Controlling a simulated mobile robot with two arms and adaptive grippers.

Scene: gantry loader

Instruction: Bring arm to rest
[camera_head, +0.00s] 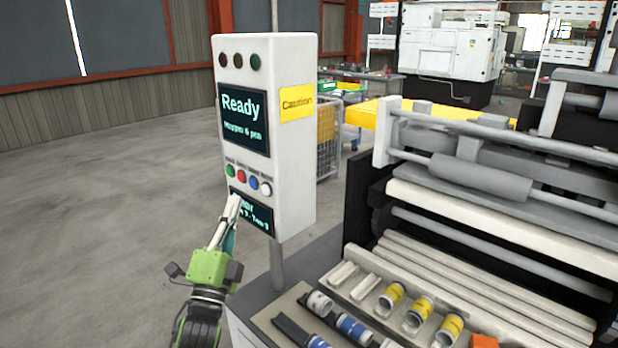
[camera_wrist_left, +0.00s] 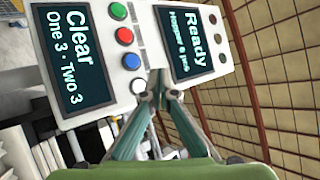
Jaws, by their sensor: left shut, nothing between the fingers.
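My left gripper (camera_head: 237,200) is shut and empty, with its green body (camera_head: 208,267) below the fingers. It points up at the white control panel (camera_head: 296,165), its fingertips overlapping the top of the lower screen (camera_head: 258,212) and just below the button row. In the left wrist view the closed fingertips (camera_wrist_left: 158,77) lie beside the white button (camera_wrist_left: 138,86). Green, red and blue buttons (camera_wrist_left: 125,36) show there too. I cannot tell whether the fingertips touch the panel. The upper screen (camera_head: 243,118) reads "Ready"; the lower screen (camera_wrist_left: 75,62) reads "Clear". My right gripper is out of view.
A tray (camera_head: 262,318) with yellow, blue and white cylinders lies in front of the machine with long rollers (camera_head: 480,178) at right. The panel stands on a grey post (camera_head: 277,268). Open floor (camera_head: 110,200) lies left of my arm.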

